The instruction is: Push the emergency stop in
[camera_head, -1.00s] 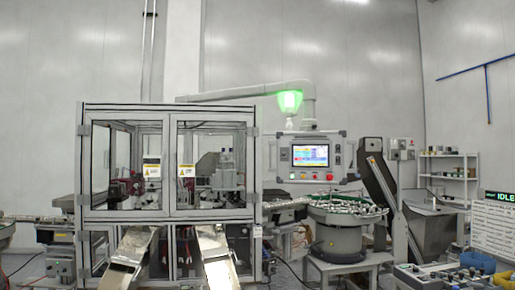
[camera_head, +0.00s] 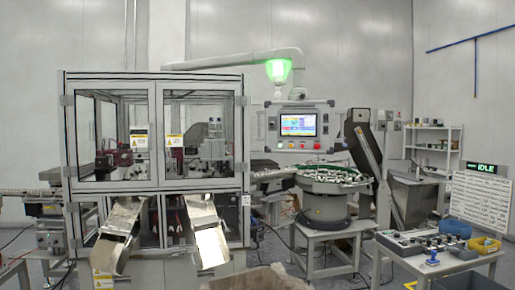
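A red button (camera_head: 317,146) sits at the lower right of the hanging control panel (camera_head: 285,147), under its lit screen (camera_head: 298,125); it may be the emergency stop, but it is too small to tell whether it is in or out. A grey control box (camera_head: 410,246) with several small knobs or buttons lies on the table at the right; I cannot tell whether an emergency stop is among them. My gripper is not in view.
The enclosed machine (camera_head: 155,140) with two metal chutes fills the left. A bowl feeder (camera_head: 327,205) stands right of it. The right table (camera_head: 462,264) carries yellow bins (camera_head: 484,246) and a blue-topped object (camera_head: 432,258). A pale bin (camera_head: 255,280) stands at the bottom edge.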

